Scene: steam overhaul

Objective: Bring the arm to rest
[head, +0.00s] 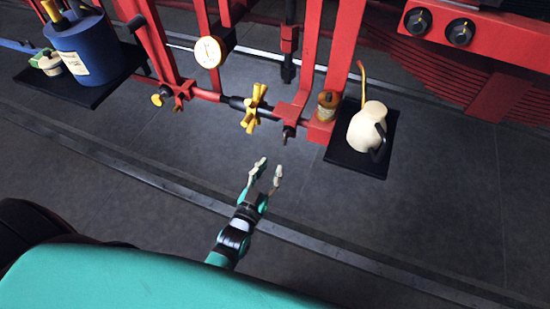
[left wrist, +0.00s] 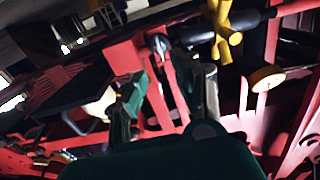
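My left gripper (head: 268,172) is in the middle of the head view, above the dark floor and in front of the red frame. Its two fingers are spread apart with nothing between them. The left wrist view also shows the spread fingers of the left gripper (left wrist: 168,100), with red beams behind them. A yellow cross-shaped handle (head: 254,108) sits on the red frame just beyond the fingertips, apart from them. The yellow handle also shows in the left wrist view (left wrist: 224,30). My right gripper is not in either view.
A cream oil can (head: 364,128) stands on a black shelf (head: 352,162) at the right. A blue bucket (head: 88,48) stands on another black tray at the upper left. A round gauge (head: 208,52) is on the red frame (head: 155,45). The floor at lower right is clear.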

